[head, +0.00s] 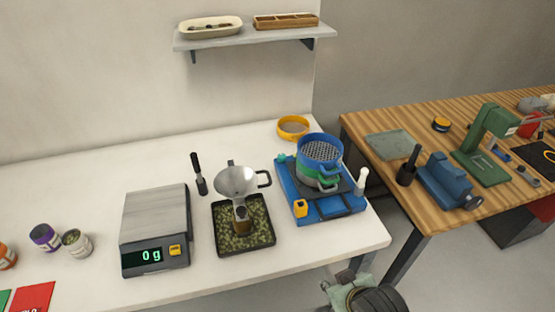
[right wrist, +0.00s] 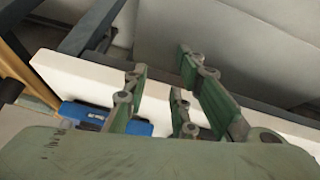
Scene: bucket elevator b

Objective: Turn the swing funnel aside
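The swing funnel (head: 237,181) is a grey metal cone with a dark loop handle (head: 265,179) pointing right. It sits above a small jar (head: 241,224) with brownish contents. The jar stands in a black tray (head: 218,246) of green bits. The funnel's mouth appears over the jar; the post behind it is mostly hidden. My right gripper (head: 347,280) is low in the head view, in front of the table's front edge, well apart from the funnel. In the right wrist view its green fingers (right wrist: 160,76) are spread and empty. My left gripper is not in view.
A scale (head: 155,220) reading 0 g stands left of the tray. A blue shaker base (head: 325,207) with stacked sieves (head: 320,150) stands to the right. The white table's back left is clear.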

